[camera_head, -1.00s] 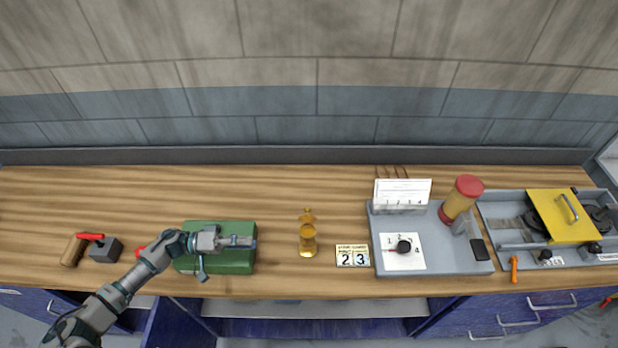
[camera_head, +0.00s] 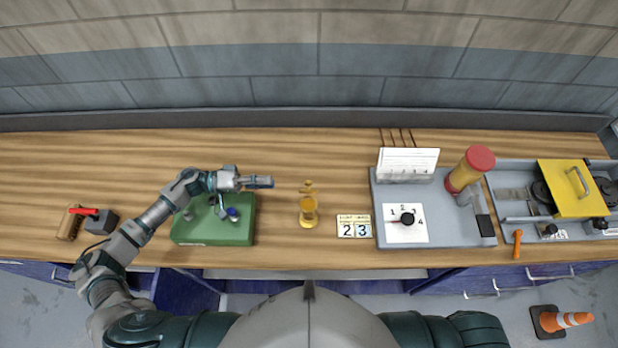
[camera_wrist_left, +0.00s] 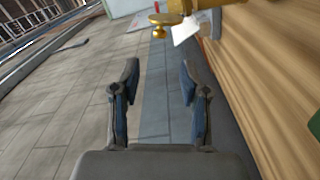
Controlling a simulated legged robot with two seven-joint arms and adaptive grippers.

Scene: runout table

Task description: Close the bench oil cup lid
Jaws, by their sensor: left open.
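The brass oil cup (camera_head: 309,213) stands on the wooden bench near the middle of the head view. Its lid (camera_head: 308,188) shows at the cup's back side, swung away from the cup's top. In the left wrist view, a brass knob (camera_wrist_left: 160,32) and part of the brass body (camera_wrist_left: 212,4) show at the top edge, beyond the fingers. My left gripper (camera_head: 266,182) is left of the lid, apart from it, and points right. Its two fingers (camera_wrist_left: 160,78) are spread with nothing between them. My right gripper is out of view.
A green box (camera_head: 215,230) lies below my left gripper. A number card (camera_head: 355,227) sits just right of the cup. Bare wood lies behind the cup.

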